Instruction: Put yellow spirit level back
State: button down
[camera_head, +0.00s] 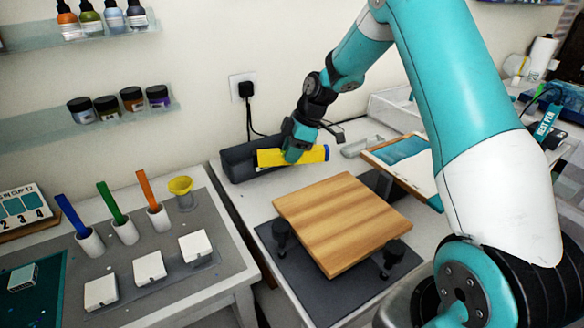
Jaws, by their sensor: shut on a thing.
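The yellow spirit level (314,154) shows in the head view near the back of the table, by the wall. It lies roughly level, as a long yellow bar. My gripper (296,152) is shut on it near its middle and comes down from above. A dark grey open tray or holder (238,165) stands right behind and to the left of the level. The level overlaps the tray's front in the picture, and I cannot tell whether it touches it. The gripper's fingertips are partly hidden against the level.
A wooden board (340,218) rests on dark clamp-like supports on a dark mat (290,283) in front. A framed blue-and-white panel (402,155) lies to the right. The left bench (222,270) holds cups with coloured sticks and white blocks. A socket with a cable (245,88) is on the wall.

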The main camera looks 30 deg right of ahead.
aim_at(287, 182)
jog(key=shift+f+p, duration=0.35)
jog(key=shift+f, duration=2.9)
jog(key=c, duration=0.8)
grip_release()
jog(key=shift+c, duration=0.2)
jog(key=v, duration=0.4)
jog(key=b+v, duration=0.1)
jog(key=v, duration=0.3)
jog(key=b+v, duration=0.1)
jog(key=v, duration=0.3)
jog(key=shift+s+a+r, duration=0.2)
jog(key=s+a+r+m, duration=0.1)
jog(key=s+a+r, duration=0.3)
jog(key=s+a, duration=0.3)
jog(key=s+a+r+m, duration=0.2)
jog(key=s+a+r, duration=0.25)
jog(key=a, duration=0.45)
jog(key=s+a+m, duration=0.1)
jog(key=s+a, duration=0.2)
jog(key=s, duration=0.6)
jog(key=s+a+m+g, duration=0.1)
jog(key=s+a+m, duration=0.1)
jog(key=s, duration=0.8)
jog(key=shift+a+r+m+g, duration=0.3)
jog(key=shift+a+r, duration=0.15)
jog(key=shift+a, duration=0.45)
